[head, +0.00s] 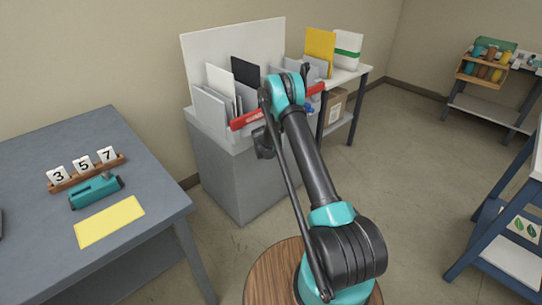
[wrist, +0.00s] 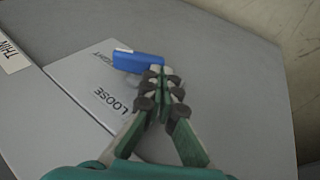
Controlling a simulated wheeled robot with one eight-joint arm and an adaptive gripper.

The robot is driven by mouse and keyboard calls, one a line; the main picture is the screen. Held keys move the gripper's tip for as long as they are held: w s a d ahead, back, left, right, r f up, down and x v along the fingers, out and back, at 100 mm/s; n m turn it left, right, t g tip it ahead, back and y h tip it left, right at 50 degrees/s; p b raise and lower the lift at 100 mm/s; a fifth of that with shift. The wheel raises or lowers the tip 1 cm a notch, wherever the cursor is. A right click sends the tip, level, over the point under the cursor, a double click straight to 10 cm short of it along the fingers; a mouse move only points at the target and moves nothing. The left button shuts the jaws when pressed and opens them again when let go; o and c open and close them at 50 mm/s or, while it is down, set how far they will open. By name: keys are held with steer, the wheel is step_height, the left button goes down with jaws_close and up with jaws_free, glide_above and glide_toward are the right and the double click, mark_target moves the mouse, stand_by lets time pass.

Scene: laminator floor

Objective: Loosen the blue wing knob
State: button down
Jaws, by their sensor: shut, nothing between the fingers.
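The blue wing knob (wrist: 138,62) shows in the wrist view, with a small white mark at its upper left end. It sits at the top of a pale plate (wrist: 85,75) that reads "LOOSE", with another word partly hidden beside the knob. My gripper (wrist: 160,78) is shut and empty, its fingertips at the right end of the knob. I cannot tell whether they touch it.
A label reading "THIN" (wrist: 12,55) lies left of the plate. In the head view a red bar (head: 245,120) runs across the machine, behind my arm. Upright panels and sheets stand on its top. A blue-grey table (head: 140,165) stands left; open floor lies right.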

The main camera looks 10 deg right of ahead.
steer(key=shift+s+a+f, duration=0.1)
steer(key=shift+f, duration=1.4)
stand_by(0.8)
